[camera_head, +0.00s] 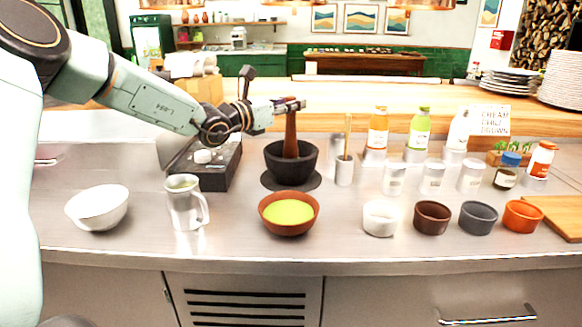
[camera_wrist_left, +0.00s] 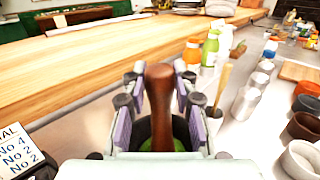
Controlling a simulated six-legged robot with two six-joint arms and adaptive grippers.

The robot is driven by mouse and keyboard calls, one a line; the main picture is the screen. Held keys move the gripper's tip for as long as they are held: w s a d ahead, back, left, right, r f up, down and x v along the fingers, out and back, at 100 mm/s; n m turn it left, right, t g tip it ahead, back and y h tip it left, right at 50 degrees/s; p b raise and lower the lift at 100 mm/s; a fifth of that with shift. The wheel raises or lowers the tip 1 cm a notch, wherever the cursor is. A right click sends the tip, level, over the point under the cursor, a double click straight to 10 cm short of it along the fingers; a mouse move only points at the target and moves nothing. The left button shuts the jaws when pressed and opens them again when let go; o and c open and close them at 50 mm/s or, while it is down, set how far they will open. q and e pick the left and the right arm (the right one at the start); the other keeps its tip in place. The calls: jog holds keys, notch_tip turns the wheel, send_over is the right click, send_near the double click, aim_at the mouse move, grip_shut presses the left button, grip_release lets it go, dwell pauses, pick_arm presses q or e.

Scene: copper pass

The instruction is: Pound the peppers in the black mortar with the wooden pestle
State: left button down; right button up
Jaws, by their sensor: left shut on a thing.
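The black mortar (camera_head: 290,168) stands on a dark round mat (camera_head: 266,181) on the steel counter. The brown wooden pestle (camera_head: 291,138) stands nearly upright with its lower end inside the mortar. My left gripper (camera_head: 290,105) is shut on the pestle's upper part, above the mortar. In the left wrist view the pestle (camera_wrist_left: 159,100) rises between the two finger pads. Some green shows in the mortar beneath it, partly hidden by the fingers; I cannot make out single peppers. My right gripper is in neither view.
An orange-brown bowl of green sauce (camera_head: 289,213) stands in front of the mortar. A metal jug (camera_head: 186,205) and white bowl (camera_head: 97,208) are to the left. A cup with a stick (camera_head: 344,170), bottles (camera_head: 377,130) and small bowls (camera_head: 432,218) are to the right.

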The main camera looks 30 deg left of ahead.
pick_arm(q)
jog(key=shift+f+b, duration=1)
jog(key=shift+f, duration=0.2)
jog(key=shift+r+p, duration=0.85)
jog(key=shift+r, duration=0.7)
jog(key=shift+s, duration=0.1)
jog(key=shift+r, duration=0.1)
